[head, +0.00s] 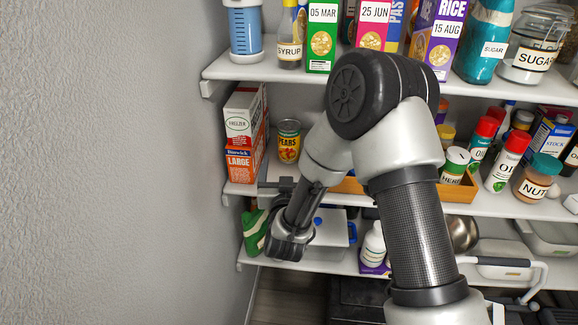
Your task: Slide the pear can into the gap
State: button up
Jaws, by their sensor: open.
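The pear can (289,141), with a yellow fruit label, stands upright on the middle shelf (237,189), to the right of two stacked cartons. A narrow space shows between the cartons and the can. My forearm covers what lies just right of the can, so the extent of any gap there is hidden. My gripper (279,183) is in front of the middle shelf, just below the can in the picture. It is open, but its fingertips are small and partly hidden. I cannot tell whether it touches the can.
The white freezer carton (242,115) sits on the orange "LARGE" carton (243,166). A wooden tray (458,190) with jars and an oil spray can (508,161) stand to the right. The upper shelf (229,72) holds boxes and bottles. A textured wall (110,150) bounds the left.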

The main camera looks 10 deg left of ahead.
aim_at(289, 135)
jog(key=shift+s+f, duration=0.1)
jog(key=shift+f, duration=0.05)
jog(key=w, duration=0.5)
jog(key=w+a, duration=0.1)
jog(key=w, duration=1.1)
jog(key=shift+w+a+p, duration=0.15)
jog(key=shift+w+p, duration=0.05)
jog(key=shift+p, duration=0.2)
jog(key=c, duration=1.6)
jog(key=shift+o, duration=0.2)
jog(key=shift+s+f, duration=0.1)
